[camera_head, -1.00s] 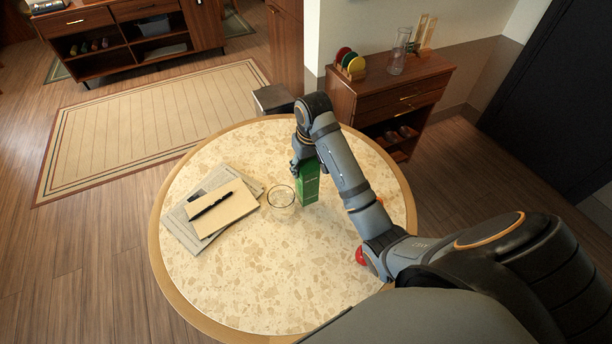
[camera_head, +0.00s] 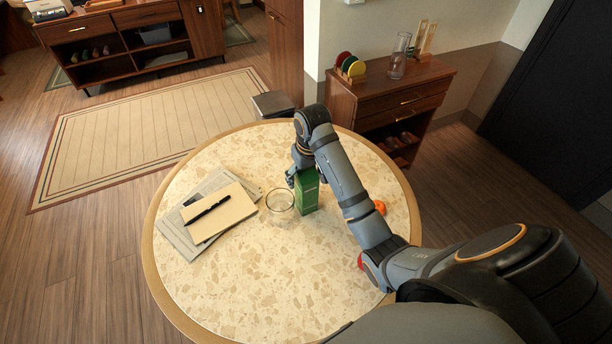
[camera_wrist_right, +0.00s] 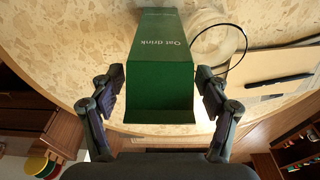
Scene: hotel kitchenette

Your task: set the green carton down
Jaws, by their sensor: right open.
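The green carton (camera_head: 308,196), labelled "Oat drink", stands upright on the round stone-patterned table (camera_head: 250,290), just right of a clear glass (camera_head: 280,203). My right gripper (camera_head: 302,172) is at the carton's upper part. In the right wrist view, the carton (camera_wrist_right: 162,70) lies between the open fingers of my right gripper (camera_wrist_right: 160,80), with a gap on each side. My left gripper is not in view.
A notebook (camera_head: 232,212) with a black pen (camera_head: 207,208) lies on papers at the table's left. An orange item (camera_head: 380,207) and a red item (camera_head: 360,262) are partly hidden by my right arm. The table's front is clear.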

